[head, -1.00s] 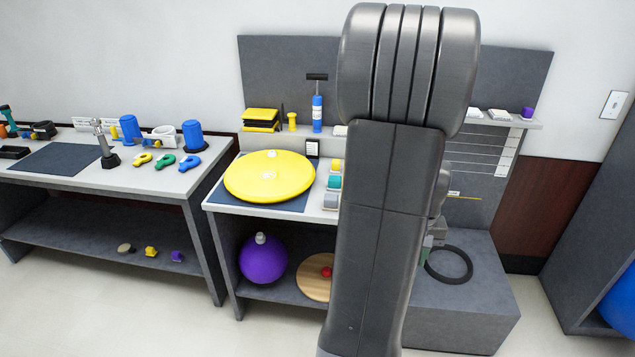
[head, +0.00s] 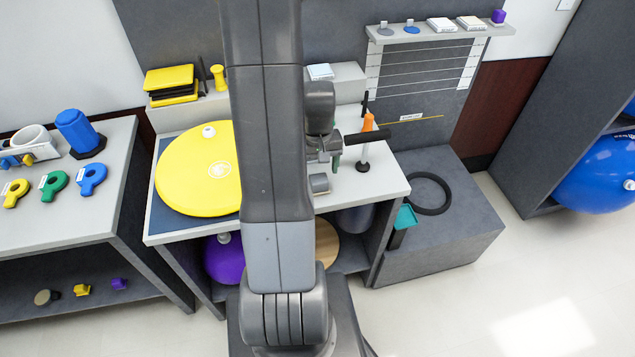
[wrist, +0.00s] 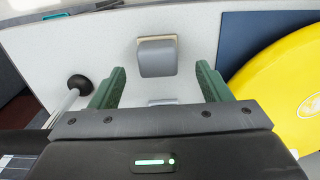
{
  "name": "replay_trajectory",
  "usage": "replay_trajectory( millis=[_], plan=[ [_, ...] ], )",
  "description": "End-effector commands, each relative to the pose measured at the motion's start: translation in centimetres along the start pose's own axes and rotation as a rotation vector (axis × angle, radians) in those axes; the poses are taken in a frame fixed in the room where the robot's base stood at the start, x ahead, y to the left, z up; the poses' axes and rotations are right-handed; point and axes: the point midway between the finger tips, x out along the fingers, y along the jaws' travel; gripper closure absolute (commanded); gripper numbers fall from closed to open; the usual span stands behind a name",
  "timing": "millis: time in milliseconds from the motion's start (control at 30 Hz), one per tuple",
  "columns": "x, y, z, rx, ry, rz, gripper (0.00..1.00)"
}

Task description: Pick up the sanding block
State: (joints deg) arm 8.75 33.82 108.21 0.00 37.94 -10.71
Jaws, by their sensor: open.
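A small grey block with a tan layer at its base, which looks like the sanding block (wrist: 157,57), rests on the light worktop (wrist: 195,25). In the head view the grey block (head: 319,184) is near the table's front edge, partly behind my arm. My gripper (wrist: 158,80) is open and empty, its green fingers spread left and right of the block's line. The block is beyond the fingertips in the picture, and no contact shows. In the head view my gripper (head: 336,162) is over the worktop, largely hidden by my arm.
A yellow disc (head: 195,170) on a blue mat lies left of the block. Another grey piece (wrist: 162,102) is mostly hidden by my gripper.

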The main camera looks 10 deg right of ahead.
Motion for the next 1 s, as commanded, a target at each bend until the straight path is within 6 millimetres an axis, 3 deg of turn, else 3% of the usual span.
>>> replay_trajectory(
  millis=[433,800,1000],
  plan=[
    [4.4,0.2,-0.4,0.0,-0.003,-0.001,0.29],
    [5.1,0.2,-0.4,0.0,0.0,0.0,0.29],
    [5.1,0.2,-0.4,0.0,0.0,0.0,0.66]
  ],
)
